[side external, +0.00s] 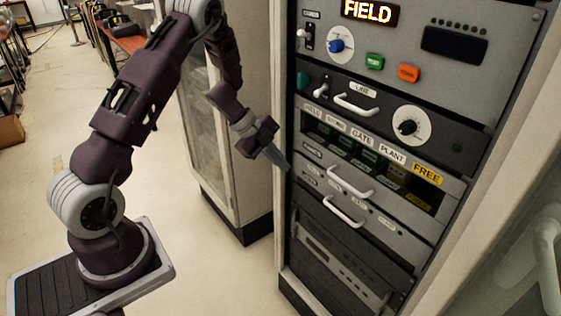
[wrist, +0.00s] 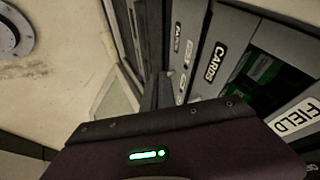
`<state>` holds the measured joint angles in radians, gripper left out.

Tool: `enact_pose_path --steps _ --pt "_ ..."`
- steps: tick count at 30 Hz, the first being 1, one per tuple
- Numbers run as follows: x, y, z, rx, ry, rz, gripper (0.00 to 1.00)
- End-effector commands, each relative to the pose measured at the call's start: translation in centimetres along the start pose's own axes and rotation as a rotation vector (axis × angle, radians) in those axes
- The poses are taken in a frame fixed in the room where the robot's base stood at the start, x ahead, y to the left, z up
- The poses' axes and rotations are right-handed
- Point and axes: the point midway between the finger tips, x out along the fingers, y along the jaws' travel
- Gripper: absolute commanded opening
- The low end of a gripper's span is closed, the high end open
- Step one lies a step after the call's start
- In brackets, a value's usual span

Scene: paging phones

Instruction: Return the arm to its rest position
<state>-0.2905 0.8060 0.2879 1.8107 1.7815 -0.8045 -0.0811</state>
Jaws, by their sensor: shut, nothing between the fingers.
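My gripper (side external: 277,160) is shut and empty in the side external view. Its fingertips point down and to the right, close in front of the left edge of the rack (side external: 284,215), about level with the labelled row. I cannot tell whether they touch the rack. In the wrist view the dark gripper body fills the bottom, and the narrow fingers (wrist: 156,92) point up toward the rack's labelled panels. My arm bends over from its base at the lower left.
The rack carries a lit FIELD display (side external: 369,12), a blue knob (side external: 337,46), a green button (side external: 374,62), an orange button (side external: 408,73) and protruding handles (side external: 350,182). A glass-door cabinet (side external: 208,140) stands behind my gripper. Open floor (side external: 190,240) lies between my base and the rack.

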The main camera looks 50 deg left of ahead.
Motion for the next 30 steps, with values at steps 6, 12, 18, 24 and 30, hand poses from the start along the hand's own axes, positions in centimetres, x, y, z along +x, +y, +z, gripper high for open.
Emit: enact_pose_path --steps 6,12,18,24,30 --pt "-4.0 -5.0 -2.0 -0.054 -0.093 -0.191 0.00" --pt "-18.4 -9.7 -8.6 -0.494 -0.319 -0.658 0.00" --pt "-25.6 4.4 -15.7 -1.065 -0.341 -0.615 0.00" --pt "-26.0 16.0 -21.0 -1.306 -0.300 -0.368 0.00" --pt "-25.9 18.5 -22.3 -1.345 -0.291 -0.297 0.00"
